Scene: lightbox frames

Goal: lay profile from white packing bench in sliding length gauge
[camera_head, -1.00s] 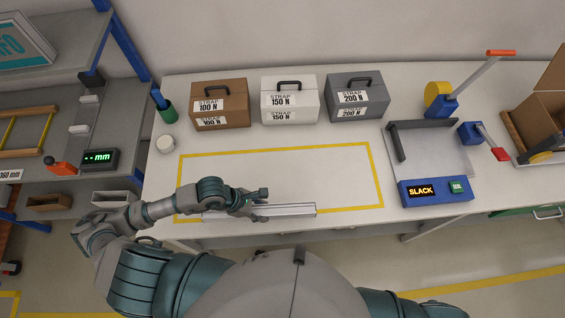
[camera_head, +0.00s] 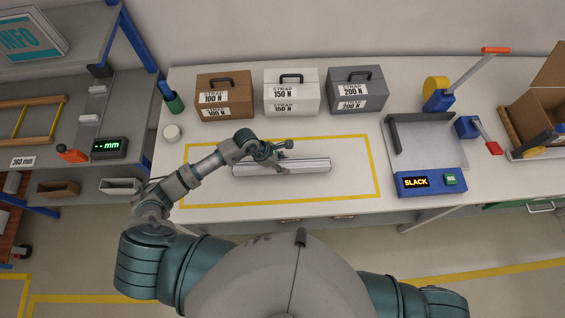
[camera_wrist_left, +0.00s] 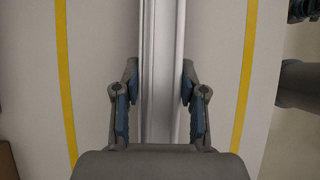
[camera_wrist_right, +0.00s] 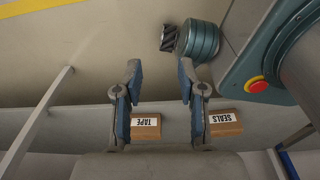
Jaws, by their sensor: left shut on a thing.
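The profile (camera_head: 310,166), a long pale metallic bar, lies crosswise over the yellow-outlined area of the white packing bench (camera_head: 230,215). In the left wrist view the profile (camera_wrist_left: 161,60) runs between both fingers (camera_wrist_left: 160,105). I cannot tell whether it touches the bench. The sliding length gauge (camera_head: 90,132) stands on the grey table at left, with pale blocks, an orange-red handle and a green "mm" display (camera_head: 108,148). My right gripper (camera_wrist_right: 160,95) is open and empty, seen only in its wrist view.
Brown (camera_head: 225,97), white (camera_head: 291,95) and grey (camera_head: 357,91) strap boxes line the bench's back. A blue-based strapping device (camera_head: 430,182) stands at right. A gap separates bench and gauge table.

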